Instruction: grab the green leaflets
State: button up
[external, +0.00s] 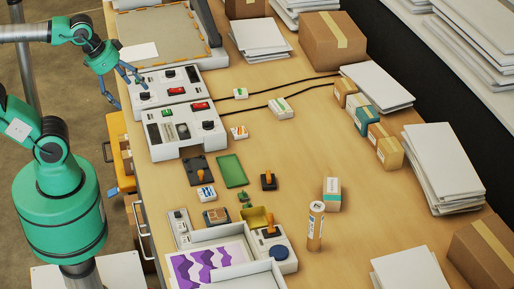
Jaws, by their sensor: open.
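A flat green rectangle (231,171) lies on the wooden table near the middle; I cannot tell whether it is leaflets or a shallow tray. No other clear stack of green leaflets shows. Purple and white printed sheets (205,263) lie in a white-walled tray at the bottom. My gripper (128,91) is at the upper left, over the table's left edge beside the control boxes. Its blue-grey fingers are spread and empty, well away from the green rectangle.
Two control boxes with red switches (182,128) stand at the left edge, with black cables running right. A tan cylinder (315,226) stands upright at lower middle. Small boxes (367,120), paper stacks (440,165) and a carton (332,42) line the right side. The table's centre is mostly clear.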

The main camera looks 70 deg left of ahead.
jog(key=shift+w+r, duration=0.1)
dwell(0.3)
jog(key=w+a+r+m+g+p, duration=0.15)
jog(key=w+r, duration=0.25)
jog(key=w, duration=0.5)
jog(key=w+a+r+m+p, duration=0.2)
jog(key=w+r+m, duration=0.15)
jog(key=w, duration=0.55)
jog(key=w+a+f+m+g+p, duration=0.1)
jog(key=w+a+m+p, duration=0.35)
jog(key=w, duration=1.25)
jog(key=w+a+f+m+g+p, duration=0.1)
jog(key=w+a+f+m, duration=0.1)
jog(key=w+a+f, duration=0.5)
jog(key=w+a+f+m+g+p, duration=0.1)
jog(key=w+a+f, duration=0.35)
jog(key=w, duration=0.45)
jog(key=w+a+f+m+p, duration=0.1)
jog(key=w+a+f, duration=0.2)
jog(key=f, duration=0.3)
jog(key=w+a+f+m+p, duration=0.1)
jog(key=w+a+f+m, duration=0.1)
jog(key=f, duration=0.4)
jog(key=w+a+f+m+g+p, duration=0.1)
jog(key=w+a+f, duration=0.2)
jog(key=f, duration=0.4)
jog(key=shift+w+a+m, duration=0.25)
jog(key=shift+w+a, duration=0.05)
jog(key=shift+w, duration=0.05)
